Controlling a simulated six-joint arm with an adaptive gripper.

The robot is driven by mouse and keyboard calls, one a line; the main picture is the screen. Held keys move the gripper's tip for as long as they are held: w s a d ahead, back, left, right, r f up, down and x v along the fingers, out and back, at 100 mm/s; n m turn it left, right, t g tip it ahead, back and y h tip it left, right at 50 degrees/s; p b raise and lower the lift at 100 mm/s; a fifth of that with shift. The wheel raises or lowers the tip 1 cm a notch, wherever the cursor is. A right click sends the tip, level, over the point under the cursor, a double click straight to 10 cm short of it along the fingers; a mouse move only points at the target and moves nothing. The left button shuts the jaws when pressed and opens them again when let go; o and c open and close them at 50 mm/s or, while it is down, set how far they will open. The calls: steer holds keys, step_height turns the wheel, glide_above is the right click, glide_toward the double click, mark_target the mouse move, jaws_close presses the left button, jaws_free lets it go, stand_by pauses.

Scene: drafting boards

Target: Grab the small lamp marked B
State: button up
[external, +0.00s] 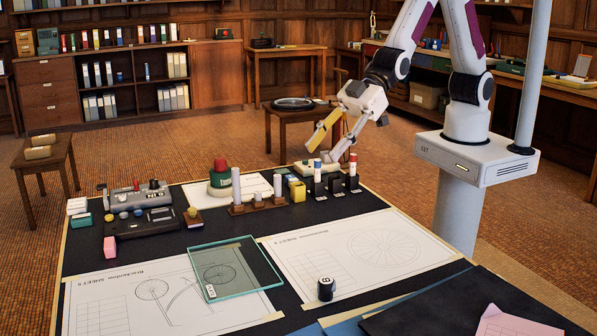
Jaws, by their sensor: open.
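A small black cylinder (325,289) with a pale top stands upright near the front edge of the right drawing sheet. A dark mark on its top looks like a B, but it is too small to read surely. It is the likeliest small lamp. My gripper (322,152) is open and empty, with one yellow finger and one pale finger. Nothing hides the cylinder.
A glass plate (247,286) lies left of the cylinder. Dark stands with coloured-topped tubes (335,185), a green and red domed item (220,180) and a grey-black device (140,200) line the back. The right drawing sheet (400,250) is mostly clear. A pink sheet (510,325) lies front right.

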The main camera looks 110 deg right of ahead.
steer(key=w+a+f+n+y, duration=0.1)
steer(key=w+a+f+y, duration=0.15)
steer(key=a+f, duration=0.55)
steer(key=n+t+y, duration=0.1)
steer(key=y, duration=0.1)
glide_toward(326, 280)
steer(key=shift+w+a+f+h, duration=0.25)
steer(key=shift+w+a+f, duration=0.45)
steer(key=shift+f, duration=0.15)
steer(key=shift+x, duration=1.25)
steer(key=shift+w, duration=0.1)
steer(key=shift+r+x, duration=0.1)
steer(key=shift+x, duration=0.6)
steer(key=shift+r+x, duration=0.15)
steer(key=shift+x, duration=1.8)
